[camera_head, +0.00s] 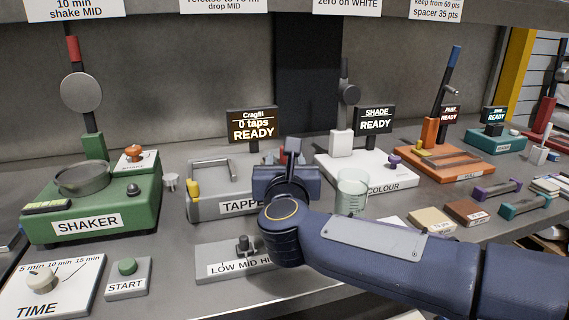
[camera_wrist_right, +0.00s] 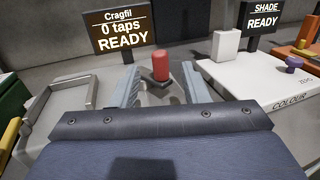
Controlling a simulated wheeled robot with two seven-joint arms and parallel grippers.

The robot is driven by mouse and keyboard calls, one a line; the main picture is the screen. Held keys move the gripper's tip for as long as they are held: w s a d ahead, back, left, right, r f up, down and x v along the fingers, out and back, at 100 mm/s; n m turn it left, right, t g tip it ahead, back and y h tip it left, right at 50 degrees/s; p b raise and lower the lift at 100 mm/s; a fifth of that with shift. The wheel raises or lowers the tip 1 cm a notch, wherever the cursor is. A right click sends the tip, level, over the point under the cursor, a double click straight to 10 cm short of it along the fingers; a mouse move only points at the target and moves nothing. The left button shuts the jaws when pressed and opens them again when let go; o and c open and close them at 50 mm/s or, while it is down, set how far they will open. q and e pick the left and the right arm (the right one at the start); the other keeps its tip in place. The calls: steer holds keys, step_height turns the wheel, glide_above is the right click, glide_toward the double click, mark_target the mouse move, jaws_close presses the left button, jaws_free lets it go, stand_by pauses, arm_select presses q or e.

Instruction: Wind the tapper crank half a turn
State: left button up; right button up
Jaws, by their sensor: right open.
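The grey tapper (camera_head: 228,207) stands mid-bench, with a metal bar frame and a yellow knob (camera_head: 194,188) at its left. A red upright handle, which looks like the crank's grip (camera_wrist_right: 160,67), stands at the tapper's right side. My right gripper (camera_head: 289,158) reaches over that side and hides part of the tapper and its label. In the wrist view my right gripper (camera_wrist_right: 162,78) is open, with one finger on each side of the red handle and gaps showing. The tapper display (camera_head: 253,124) reads "Cragfil, 0 taps, READY". My left gripper is not in view.
The green shaker (camera_head: 95,215) stands left and the white colour unit (camera_head: 365,170) right. A glass beaker (camera_head: 352,190) stands close behind my right forearm. The LOW MID HIGH switch box (camera_head: 225,262) lies in front of the tapper. Small blocks (camera_head: 432,220) lie at right.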

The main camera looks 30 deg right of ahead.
steer(key=shift+f+b+x, duration=0.2)
steer(key=shift+x, duration=1.75)
steer(key=shift+f+b+x, duration=0.15)
steer(key=shift+f+x, duration=0.1)
steer(key=shift+x, duration=1.7)
jaws_close()
